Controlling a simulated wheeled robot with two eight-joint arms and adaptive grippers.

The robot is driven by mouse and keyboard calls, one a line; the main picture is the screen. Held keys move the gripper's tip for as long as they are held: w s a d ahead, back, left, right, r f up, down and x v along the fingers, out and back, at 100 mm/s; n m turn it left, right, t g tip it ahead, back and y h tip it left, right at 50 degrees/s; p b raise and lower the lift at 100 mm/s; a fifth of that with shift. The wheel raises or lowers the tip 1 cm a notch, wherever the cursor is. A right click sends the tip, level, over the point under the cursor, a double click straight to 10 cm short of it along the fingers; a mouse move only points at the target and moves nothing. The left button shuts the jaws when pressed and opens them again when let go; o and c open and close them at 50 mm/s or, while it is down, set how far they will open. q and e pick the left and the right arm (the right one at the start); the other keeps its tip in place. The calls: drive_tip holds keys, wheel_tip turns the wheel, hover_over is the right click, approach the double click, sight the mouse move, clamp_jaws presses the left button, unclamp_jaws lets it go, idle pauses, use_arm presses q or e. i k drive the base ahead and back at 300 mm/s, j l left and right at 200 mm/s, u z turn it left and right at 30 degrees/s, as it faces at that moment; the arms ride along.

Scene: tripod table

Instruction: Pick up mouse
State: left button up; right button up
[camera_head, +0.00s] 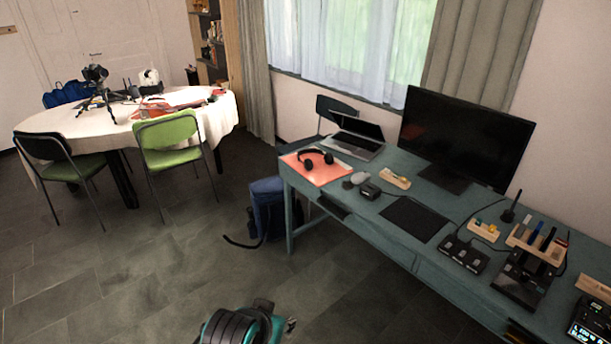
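A small light grey rounded object that looks like the mouse (359,178) lies on the teal desk (408,243). It sits just right of the orange-red folder, with a small dark rounded item (347,185) at its left and a small dark boxy device (370,191) at its lower right. Nothing is touching it from above. A teal and black part at the bottom edge looks like one of my arm links, well short of the desk.
Headphones (315,158) lie on the folder (317,171), with a laptop (357,143) behind. A large monitor (464,137), a black mat (414,219) and several devices fill the desk's right side. A blue bag (267,204) stands by the desk's left end. The floor in front is clear.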

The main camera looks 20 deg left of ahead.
sight(360, 178)
drive_tip(key=u, duration=0.15)
drive_tip(key=i+j+z, duration=0.15)
drive_tip(key=i+z, duration=0.2)
drive_tip(key=z, duration=0.15)
drive_tip(key=i+j+z, duration=0.3)
drive_tip(key=z, duration=0.15)
drive_tip(key=i+j, duration=0.25)
drive_tip(key=i+j+z, duration=0.1)
drive_tip(key=i+j, duration=0.2)
drive_tip(key=j, duration=0.15)
drive_tip(key=i+j, duration=0.25)
drive_tip(key=j, duration=0.15)
drive_tip(key=i+j+z, duration=0.1)
drive_tip(key=i+j, duration=0.15)
drive_tip(key=j, duration=0.15)
drive_tip(key=i+j, duration=0.2)
drive_tip(key=j, duration=0.15)
drive_tip(key=z, duration=0.05)
